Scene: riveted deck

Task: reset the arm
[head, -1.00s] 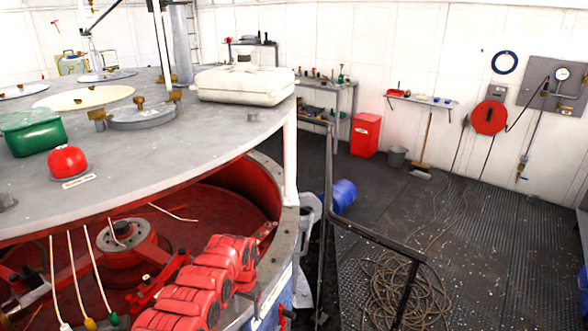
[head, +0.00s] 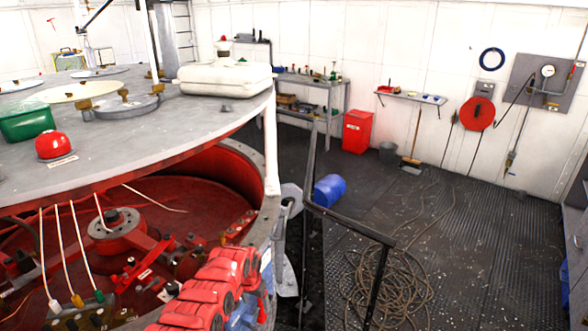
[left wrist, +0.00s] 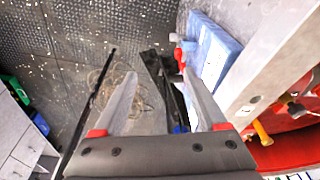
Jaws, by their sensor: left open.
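My left gripper (left wrist: 158,75) shows in the left wrist view. Its two pale grey fingers, with red at their bases, stand wide apart with nothing between them. Beyond the fingers is the dark floor with coiled rope (left wrist: 103,92). The riveted pale wall (left wrist: 262,65) of the round machine and blue panels (left wrist: 210,50) are on the right of the fingers. In the head view I cannot make out the left fingers clearly. My right gripper is not in view.
The grey deck (head: 175,125) fills the left, carrying a green box (head: 27,122), a red button (head: 53,146) and a white case (head: 225,80). A black rail (head: 350,224) stands right of the machine, with coiled rope (head: 385,290) and a blue barrel (head: 329,190) on the floor.

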